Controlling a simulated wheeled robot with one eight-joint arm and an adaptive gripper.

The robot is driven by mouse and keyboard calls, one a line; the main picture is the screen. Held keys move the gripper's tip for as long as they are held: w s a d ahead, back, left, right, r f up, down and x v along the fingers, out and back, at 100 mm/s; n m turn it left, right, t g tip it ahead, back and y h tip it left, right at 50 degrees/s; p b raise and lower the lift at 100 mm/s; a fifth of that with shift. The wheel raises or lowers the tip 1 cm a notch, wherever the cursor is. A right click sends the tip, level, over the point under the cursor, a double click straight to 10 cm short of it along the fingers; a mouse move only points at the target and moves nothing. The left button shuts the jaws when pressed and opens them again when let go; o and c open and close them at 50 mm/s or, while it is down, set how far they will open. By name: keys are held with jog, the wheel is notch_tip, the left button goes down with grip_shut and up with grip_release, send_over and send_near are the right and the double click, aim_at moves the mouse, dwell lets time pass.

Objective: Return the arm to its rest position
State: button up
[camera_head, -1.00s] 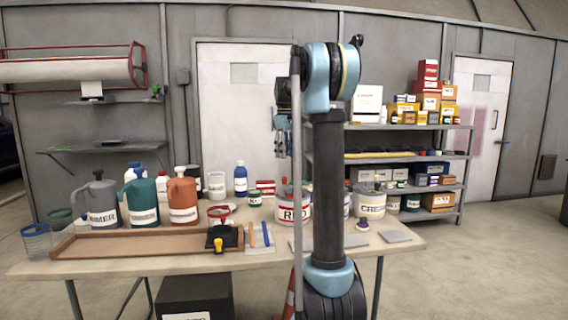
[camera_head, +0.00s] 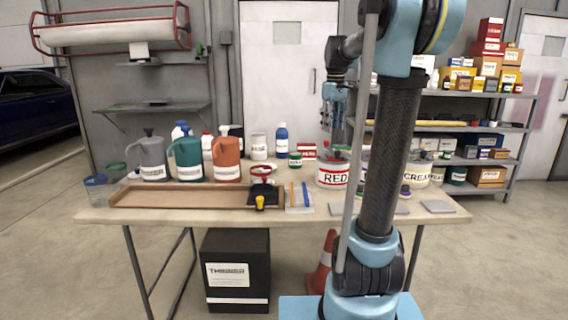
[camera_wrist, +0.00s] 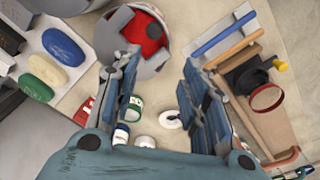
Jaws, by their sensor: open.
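My arm stands upright at the right of the head view, with its upper part bent over toward the table.
Grey, teal (camera_head: 187,158) and orange jugs (camera_head: 226,158) stand at the table's left behind a brown tray (camera_head: 150,207). A black box (camera_head: 237,270) and an orange cone (camera_head: 322,262) are below. A loaded shelf (camera_head: 520,130) stands behind right. Open floor lies in front.

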jog(key=s+f+m, duration=0.3)
jog(key=s+f, duration=1)
jog(key=s, duration=0.3)
jog(key=s+f+m+t, duration=0.1)
jog(key=s+f+m, duration=0.3)
jog(key=s+f, duration=1)
jog(key=shift+s+t, duration=0.3)
jog(key=shift+s, duration=0.9)
jog(key=shift+w+f, duration=0.15)
jog(key=shift+w, duration=0.35)
